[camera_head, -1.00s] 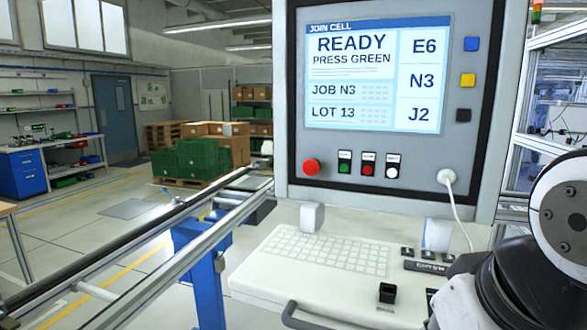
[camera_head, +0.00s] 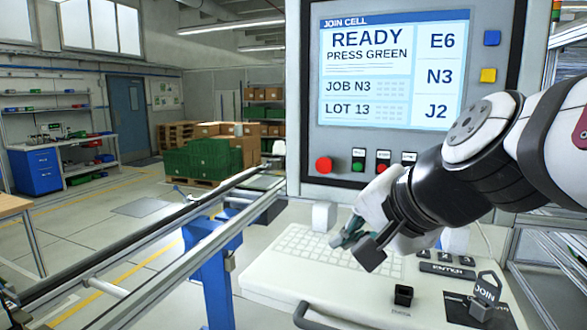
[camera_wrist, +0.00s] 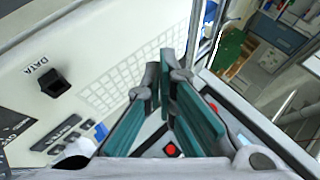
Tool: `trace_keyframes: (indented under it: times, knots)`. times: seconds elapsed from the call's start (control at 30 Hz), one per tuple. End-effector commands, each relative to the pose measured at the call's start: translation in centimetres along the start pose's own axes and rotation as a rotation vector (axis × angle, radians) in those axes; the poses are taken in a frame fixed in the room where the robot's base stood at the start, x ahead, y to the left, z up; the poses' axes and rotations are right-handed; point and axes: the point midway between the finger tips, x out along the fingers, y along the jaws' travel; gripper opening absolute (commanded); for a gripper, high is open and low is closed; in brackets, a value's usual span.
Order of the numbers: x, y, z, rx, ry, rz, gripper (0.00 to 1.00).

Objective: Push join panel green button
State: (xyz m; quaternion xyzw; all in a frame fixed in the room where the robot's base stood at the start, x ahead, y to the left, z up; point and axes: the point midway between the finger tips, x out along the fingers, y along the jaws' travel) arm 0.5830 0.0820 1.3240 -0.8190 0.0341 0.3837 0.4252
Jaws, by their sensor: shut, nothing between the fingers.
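The join panel (camera_head: 307,100) stands ahead, its screen (camera_head: 392,70) reading READY, PRESS GREEN. The small green button (camera_head: 358,166) is below the screen, between the big red knob (camera_head: 324,164) and a small red button (camera_head: 383,167). My gripper (camera_head: 350,243) is shut and empty. It is in front of the panel, low over the keyboard and below the button row. In the wrist view its teal-padded fingers (camera_wrist: 160,75) point away, and a red round knob (camera_wrist: 171,149) shows between them. I cannot make out the green button there. My arm partly covers the white button.
Rails (camera_head: 190,235) run along the left. Green crates (camera_head: 203,158) and boxes stand far behind.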

Motion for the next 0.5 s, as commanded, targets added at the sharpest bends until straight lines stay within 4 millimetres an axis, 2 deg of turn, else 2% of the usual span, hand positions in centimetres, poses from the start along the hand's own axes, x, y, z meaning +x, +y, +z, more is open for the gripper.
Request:
trace_keyframes:
  times: [0.1, 0.2, 0.4, 0.5]
  knots:
    - [2.3, -2.9, -3.0, 0.247, 0.047, -0.089, 0.00]
    - [3.7, -4.8, -5.5, 0.447, 0.082, -0.159, 0.00]
    - [5.5, -6.4, -9.4, 0.747, 0.129, -0.250, 0.00]
    - [6.0, -6.7, -10.4, 0.827, 0.141, -0.272, 0.00]
